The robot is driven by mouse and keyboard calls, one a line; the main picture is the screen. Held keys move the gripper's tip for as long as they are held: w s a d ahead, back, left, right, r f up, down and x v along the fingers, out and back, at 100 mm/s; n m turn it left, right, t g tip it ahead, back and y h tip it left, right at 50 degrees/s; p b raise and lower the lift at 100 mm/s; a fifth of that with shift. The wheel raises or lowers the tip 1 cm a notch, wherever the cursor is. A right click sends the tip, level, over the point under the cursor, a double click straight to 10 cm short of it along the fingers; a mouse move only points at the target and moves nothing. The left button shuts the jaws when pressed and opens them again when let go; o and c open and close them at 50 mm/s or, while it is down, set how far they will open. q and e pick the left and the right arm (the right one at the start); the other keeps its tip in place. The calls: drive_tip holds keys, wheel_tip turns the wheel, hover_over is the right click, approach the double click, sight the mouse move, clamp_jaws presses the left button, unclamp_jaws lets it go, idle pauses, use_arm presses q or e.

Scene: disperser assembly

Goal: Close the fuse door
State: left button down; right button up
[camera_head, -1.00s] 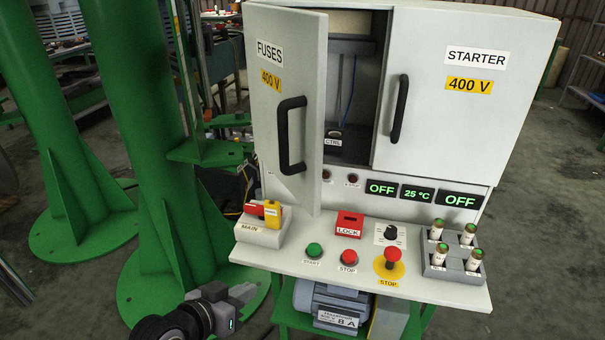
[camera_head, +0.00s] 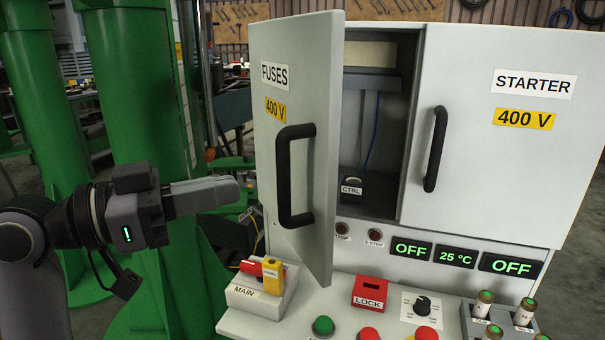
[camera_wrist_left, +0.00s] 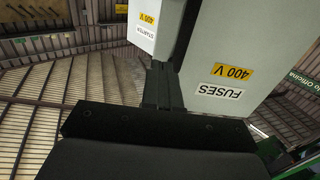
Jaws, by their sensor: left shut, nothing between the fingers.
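The fuse door (camera_head: 301,110) is a white panel with a FUSES label, a yellow 400 V label and a black handle (camera_head: 290,176). It stands ajar, swung out from the cabinet. My left gripper (camera_head: 234,190) is shut and empty, pointing right, to the left of the door in the head view; I cannot tell how close it is. In the left wrist view the fuse door (camera_wrist_left: 240,45) fills the upper right, with the gripper's fingers (camera_wrist_left: 161,88) beside its edge. My right gripper is not in view.
The starter door (camera_head: 510,150) is closed, right of the opening. A CTRL fuse (camera_head: 351,187) sits inside the cabinet. The front panel holds the MAIN switch (camera_head: 262,277), red LOCK block (camera_head: 370,291), buttons and a fuse holder. Green columns (camera_head: 140,90) stand at the left.

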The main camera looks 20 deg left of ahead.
use_arm(q)
drive_tip(key=p, duration=0.1)
approach(324, 170)
drive_tip(key=x, duration=0.5)
drive_tip(key=shift+d, duration=0.1)
drive_tip(key=shift+x, duration=0.85)
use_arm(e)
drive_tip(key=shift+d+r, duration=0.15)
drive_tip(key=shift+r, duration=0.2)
use_arm(q)
drive_tip(key=shift+w+d, duration=0.1)
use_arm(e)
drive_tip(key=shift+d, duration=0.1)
